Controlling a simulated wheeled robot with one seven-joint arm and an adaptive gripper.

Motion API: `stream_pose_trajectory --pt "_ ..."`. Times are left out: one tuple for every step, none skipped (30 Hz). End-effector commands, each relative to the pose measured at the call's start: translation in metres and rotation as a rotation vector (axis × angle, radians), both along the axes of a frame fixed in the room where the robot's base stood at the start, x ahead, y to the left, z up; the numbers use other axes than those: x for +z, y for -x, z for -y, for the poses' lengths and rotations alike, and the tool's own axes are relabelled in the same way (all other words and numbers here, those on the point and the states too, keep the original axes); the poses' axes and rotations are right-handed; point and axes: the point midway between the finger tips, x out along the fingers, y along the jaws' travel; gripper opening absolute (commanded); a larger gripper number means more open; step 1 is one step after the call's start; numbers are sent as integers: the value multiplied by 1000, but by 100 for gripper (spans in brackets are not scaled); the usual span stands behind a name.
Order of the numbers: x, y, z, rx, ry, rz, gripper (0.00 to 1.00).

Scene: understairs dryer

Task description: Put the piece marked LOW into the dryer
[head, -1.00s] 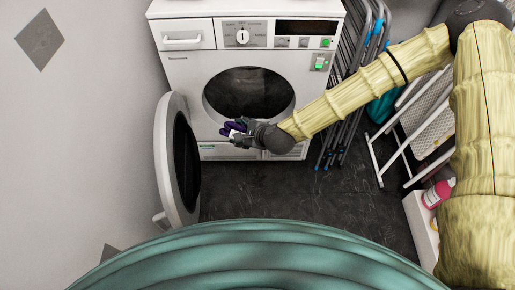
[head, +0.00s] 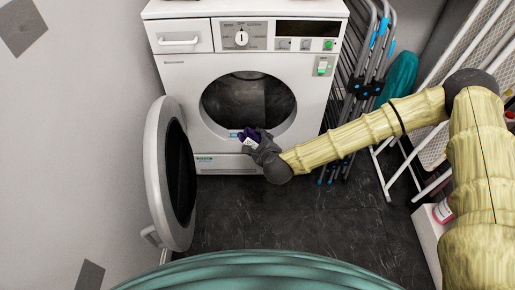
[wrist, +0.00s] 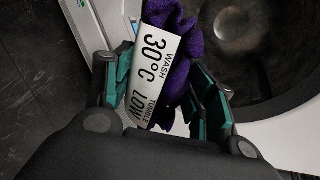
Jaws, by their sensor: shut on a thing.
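A purple knitted piece (wrist: 186,52) with a white tag (wrist: 151,75) reading "WASH 30°C TUMBLE LOW" is held between the green-padded fingers of my gripper (wrist: 165,100) in the wrist view. In the head view the purple piece (head: 250,133) and my gripper (head: 256,142) are at the lower rim of the dryer's opening. The white dryer (head: 185,82) has its round door (head: 158,185) swung wide open to the left. Its drum (head: 245,98) looks dark and empty where I can see it. My gripper hides part of the lower front.
A folded drying rack (head: 362,90) with blue parts leans right of the dryer. A white step ladder (head: 412,145) and a white box (head: 430,232) stand further right. The dark floor (head: 300,220) before the dryer is clear. A wall bounds the left.

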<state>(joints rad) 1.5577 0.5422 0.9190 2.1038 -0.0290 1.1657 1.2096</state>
Motion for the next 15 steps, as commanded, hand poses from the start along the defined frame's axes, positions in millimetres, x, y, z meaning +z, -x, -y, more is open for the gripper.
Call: stream_pose_trajectory --pt "-1 -6 0 0 0 1 29" --pt "-1 -10 0 0 0 1 28" --pt "-1 -14 0 -2 -1 1 28" --pt "-1 -18 0 -2 -1 1 28" --pt "-2 -21 0 0 -1 1 28" --pt "-2 -26 0 0 0 1 28" --pt "-2 -29 0 -1 0 2 28" --pt "-2 -33 0 -1 0 2 28" --pt "-2 -37 0 1 -1 2 28" --pt "-3 -40 0 1 -1 2 28" --pt "-3 -44 0 1 -1 2 28" --pt "-3 -48 0 0 0 1 28" --pt "-4 -52 0 0 0 1 28" --pt "-4 -55 0 1 -1 1 28" --pt "-4 -59 0 1 -1 1 28"
